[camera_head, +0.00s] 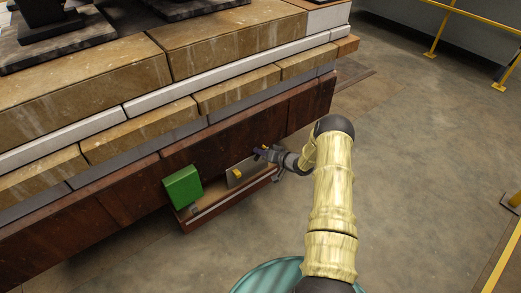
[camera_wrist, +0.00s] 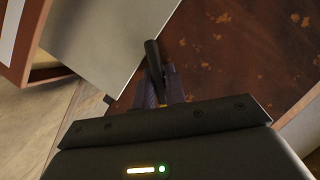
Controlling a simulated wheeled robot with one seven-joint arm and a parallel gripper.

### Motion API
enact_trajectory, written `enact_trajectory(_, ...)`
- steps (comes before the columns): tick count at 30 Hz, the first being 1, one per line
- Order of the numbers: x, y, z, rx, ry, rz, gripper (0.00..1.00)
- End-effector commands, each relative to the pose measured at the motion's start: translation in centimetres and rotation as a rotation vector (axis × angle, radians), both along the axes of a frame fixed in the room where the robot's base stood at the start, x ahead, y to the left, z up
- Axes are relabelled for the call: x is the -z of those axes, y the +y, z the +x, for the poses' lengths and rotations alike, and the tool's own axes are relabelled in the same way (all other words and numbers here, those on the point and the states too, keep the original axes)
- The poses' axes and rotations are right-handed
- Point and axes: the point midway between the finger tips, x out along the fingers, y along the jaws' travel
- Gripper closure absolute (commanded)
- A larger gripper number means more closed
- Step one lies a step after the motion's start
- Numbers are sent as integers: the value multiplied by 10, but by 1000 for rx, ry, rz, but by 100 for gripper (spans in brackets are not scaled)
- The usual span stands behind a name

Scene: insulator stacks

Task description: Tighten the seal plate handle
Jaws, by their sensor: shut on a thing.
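The seal plate is a grey metal sheet (camera_head: 246,166) on the rusty brown side of the stack, with a small yellow part (camera_head: 237,174) on it. In the wrist view the grey plate (camera_wrist: 108,36) fills the upper left. A dark, slim handle (camera_wrist: 152,56) stands at the plate's right edge. My gripper (camera_head: 261,153) is at the plate's right end. In the wrist view my gripper (camera_wrist: 160,82) has its purplish fingers shut on the dark handle. The fingers hide the handle's lower part.
A green box (camera_head: 183,187) sits left of the plate, above a narrow brown ledge (camera_head: 228,202). The layered stack (camera_head: 130,128) rises behind. Open concrete floor (camera_head: 420,150) lies to the right, with yellow railings (camera_head: 490,25) farther off.

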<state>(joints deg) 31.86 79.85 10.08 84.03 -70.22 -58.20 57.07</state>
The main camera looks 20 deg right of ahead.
Motion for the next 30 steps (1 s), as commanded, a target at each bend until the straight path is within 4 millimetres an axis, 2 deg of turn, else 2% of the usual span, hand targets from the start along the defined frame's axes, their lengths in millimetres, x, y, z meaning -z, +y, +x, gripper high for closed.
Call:
enact_trajectory(18,8,-3,0,3,180,549,100)
enact_trajectory(30,8,-4,0,4,251,768,100)
